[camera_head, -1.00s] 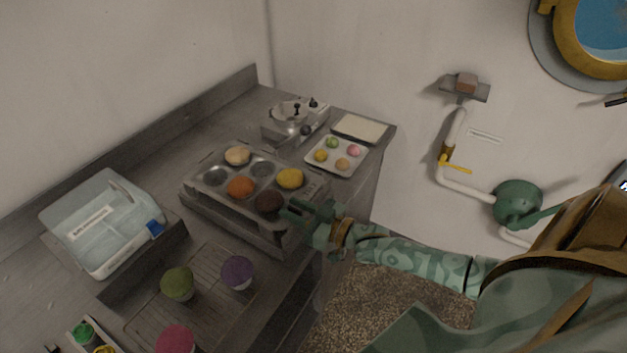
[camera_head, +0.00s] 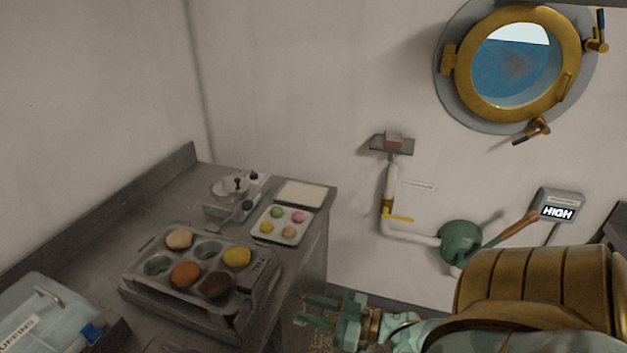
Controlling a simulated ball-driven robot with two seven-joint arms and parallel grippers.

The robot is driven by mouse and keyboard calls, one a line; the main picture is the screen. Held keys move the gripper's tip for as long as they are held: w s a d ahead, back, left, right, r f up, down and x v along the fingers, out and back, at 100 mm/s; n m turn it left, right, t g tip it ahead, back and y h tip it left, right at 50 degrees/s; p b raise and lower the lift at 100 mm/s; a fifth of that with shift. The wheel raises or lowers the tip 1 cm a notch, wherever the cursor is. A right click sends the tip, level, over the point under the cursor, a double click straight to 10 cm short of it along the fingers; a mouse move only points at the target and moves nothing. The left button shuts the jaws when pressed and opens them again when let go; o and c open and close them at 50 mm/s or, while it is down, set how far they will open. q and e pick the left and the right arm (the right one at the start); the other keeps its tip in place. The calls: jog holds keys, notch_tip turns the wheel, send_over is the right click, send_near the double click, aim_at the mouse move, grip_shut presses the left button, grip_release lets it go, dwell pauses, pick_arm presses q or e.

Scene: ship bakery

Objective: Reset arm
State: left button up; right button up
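My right gripper (camera_head: 318,310) is at the bottom middle of the head view, off the counter's right side. Its two green fingers are apart, with nothing visible between them. It is to the right of the muffin tin (camera_head: 140,284) and apart from it. The tin holds a tan muffin (camera_head: 180,239), an orange one (camera_head: 186,274), a yellow one (camera_head: 237,257) and a dark brown one (camera_head: 219,286). Two cups of the tin show empty. My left gripper is not in view.
The counter (camera_head: 125,220) runs along the left wall. A small tray (camera_head: 284,238) of coloured balls, a pale flat board (camera_head: 301,193) and a metal device (camera_head: 232,188) stand at its back. A lidded clear box (camera_head: 40,312) is at lower left. A green valve (camera_head: 461,241) and pipe are on the wall.

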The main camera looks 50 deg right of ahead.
jog(key=shift+f, duration=0.1)
dwell(0.3)
jog(key=s+d+f+g+h+b, duration=0.1)
jog(key=s+d+f+g+h, duration=0.3)
jog(key=f, duration=0.6)
jog(key=s+d+f+g+h, duration=0.1)
jog(key=s+d+f+g, duration=0.15)
jog(key=s+f, duration=0.5)
jog(key=s+d+f+g+h+b, duration=0.1)
jog(key=s+d+f+g+h, duration=0.25)
jog(key=f, duration=0.75)
jog(key=s+a+f+g+b, duration=0.2)
jog(key=s+a+f+g, duration=0.45)
jog(key=s+f, duration=0.75)
jog(key=s+a+f+y+b, duration=0.1)
jog(key=a+f, duration=0.1)
jog(key=a, duration=1)
jog(key=shift+s+a+f+m+t+b, duration=0.15)
jog(key=shift+a+f+m+t+b, duration=0.15)
jog(key=shift+m+t+b, duration=0.1)
